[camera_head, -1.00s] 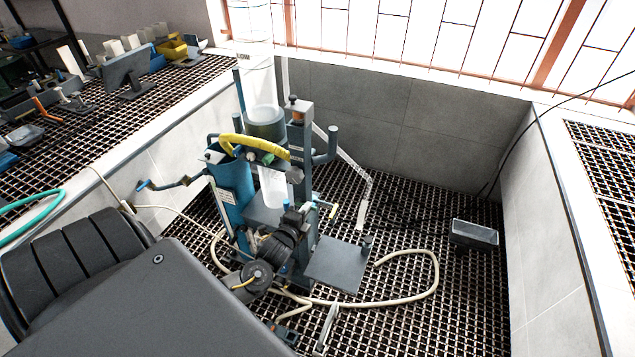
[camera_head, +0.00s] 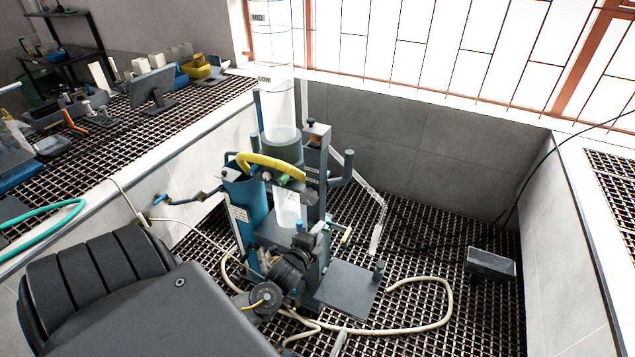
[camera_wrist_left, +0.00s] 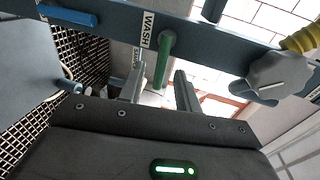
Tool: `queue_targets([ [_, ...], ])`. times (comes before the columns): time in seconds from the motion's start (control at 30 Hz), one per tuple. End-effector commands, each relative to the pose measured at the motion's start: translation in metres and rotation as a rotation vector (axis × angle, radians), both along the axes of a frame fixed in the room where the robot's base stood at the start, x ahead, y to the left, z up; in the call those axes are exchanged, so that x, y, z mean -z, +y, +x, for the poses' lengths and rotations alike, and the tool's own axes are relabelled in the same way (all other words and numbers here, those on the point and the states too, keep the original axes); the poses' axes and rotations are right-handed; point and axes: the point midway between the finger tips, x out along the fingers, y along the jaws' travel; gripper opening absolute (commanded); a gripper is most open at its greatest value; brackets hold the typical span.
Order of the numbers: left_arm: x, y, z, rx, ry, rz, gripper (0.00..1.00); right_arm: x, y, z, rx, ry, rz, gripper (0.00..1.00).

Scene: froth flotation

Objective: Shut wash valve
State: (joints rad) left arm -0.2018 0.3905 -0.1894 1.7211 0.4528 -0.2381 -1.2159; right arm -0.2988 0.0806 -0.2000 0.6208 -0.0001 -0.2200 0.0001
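In the left wrist view a green lever (camera_wrist_left: 163,60) hangs from a grey bar beside a white label reading WASH (camera_wrist_left: 147,30). My left gripper (camera_wrist_left: 160,88) has its two grey fingers apart, one on each side of the lever's lower end in the picture. There are gaps on both sides, and I see no contact. How deep the lever sits between the fingers is unclear. In the head view the flotation machine (camera_head: 243,195) stands in the sunken bay; a small green part (camera_head: 285,179) shows under its yellow hose. I cannot make out my left fingertips there. My right gripper is not in view.
The yellow hose (camera_wrist_left: 303,39) and a grey knob (camera_wrist_left: 280,75) are close right of the lever. A blue handle (camera_wrist_left: 68,16) is to its left. A clear column (camera_head: 278,85) rises above the machine. A beige hose (camera_head: 440,318) lies on the grating, and a grey box (camera_head: 490,265) sits right.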

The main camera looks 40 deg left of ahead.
Motion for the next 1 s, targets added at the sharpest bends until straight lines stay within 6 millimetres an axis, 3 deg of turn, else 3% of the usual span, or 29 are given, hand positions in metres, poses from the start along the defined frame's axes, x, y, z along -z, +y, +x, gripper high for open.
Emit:
queue_targets([
  [0.5, -0.017, -0.024, -0.085, 0.000, 0.000, -0.001, 0.33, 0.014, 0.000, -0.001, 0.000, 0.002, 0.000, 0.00],
  [0.7, -0.021, -0.027, -0.097, -0.002, -0.001, 0.001, 0.33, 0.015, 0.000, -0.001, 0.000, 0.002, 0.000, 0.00],
  [1.0, -0.021, -0.027, -0.098, -0.002, -0.001, 0.001, 0.33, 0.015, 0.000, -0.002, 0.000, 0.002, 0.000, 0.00],
])
